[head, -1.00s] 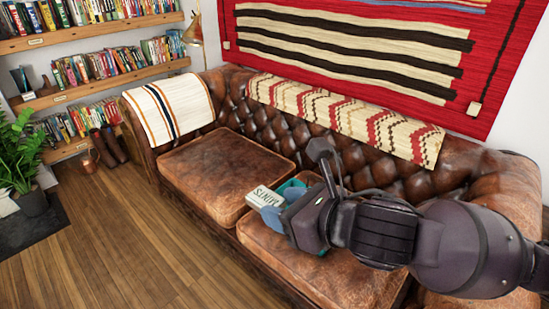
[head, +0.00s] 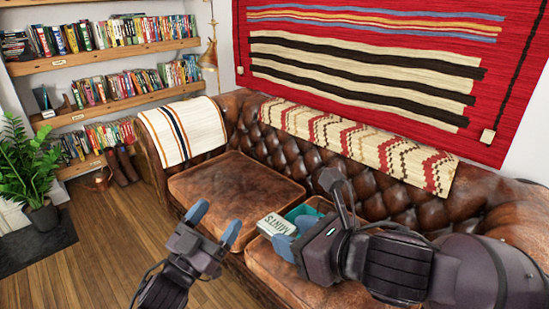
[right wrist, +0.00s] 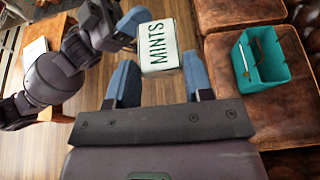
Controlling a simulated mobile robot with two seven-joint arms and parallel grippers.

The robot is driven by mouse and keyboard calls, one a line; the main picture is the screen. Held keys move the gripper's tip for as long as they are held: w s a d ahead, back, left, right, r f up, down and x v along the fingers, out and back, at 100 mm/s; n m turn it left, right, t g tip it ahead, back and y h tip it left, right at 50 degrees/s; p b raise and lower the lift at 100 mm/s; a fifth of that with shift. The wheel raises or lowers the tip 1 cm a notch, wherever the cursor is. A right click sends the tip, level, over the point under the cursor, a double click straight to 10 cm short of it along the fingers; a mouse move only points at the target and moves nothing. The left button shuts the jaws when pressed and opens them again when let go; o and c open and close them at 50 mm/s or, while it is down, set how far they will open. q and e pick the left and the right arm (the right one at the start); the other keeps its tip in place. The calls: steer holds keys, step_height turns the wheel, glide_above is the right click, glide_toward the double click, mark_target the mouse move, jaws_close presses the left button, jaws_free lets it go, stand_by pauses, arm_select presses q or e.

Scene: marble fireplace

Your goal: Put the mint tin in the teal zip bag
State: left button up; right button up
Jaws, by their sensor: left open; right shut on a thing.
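The mint tin (head: 273,224) is a pale box marked MINTS in dark green. My right gripper (right wrist: 160,80) is shut on it and holds it up in front of the sofa, by the bag. The teal zip bag (right wrist: 277,78) stands open-topped on the sofa seat; its inside looks empty but for a dark strap or edge. In the head view, the bag (head: 306,212) is partly hidden behind my right gripper and the tin. My left gripper (head: 216,222) is open and empty, in front of the left seat cushion, left of the tin.
A brown leather sofa (head: 238,188) carries a striped white throw (head: 181,133) and a patterned runner (head: 360,145). Bookshelves (head: 105,60) and a potted plant (head: 28,175) stand at the left.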

arm_select(q)
steer(key=s+d+r+m+g+y, duration=0.1)
steer(key=s+d+r+m+g, duration=0.4)
steer(key=d+r+m+g, duration=0.75)
steer(key=s+d+r+m+g+y, duration=0.1)
steer(key=s+d+r+m+g, duration=0.3)
steer(key=d+r+m+g, duration=0.8)
steer(key=n+t+y, duration=0.6)
steer(key=y, duration=0.6)
glide_toward(274, 220)
step_height(274, 220, down, 10)
steer(key=shift+s+d+r, duration=0.1)
steer(key=shift+s, duration=0.1)
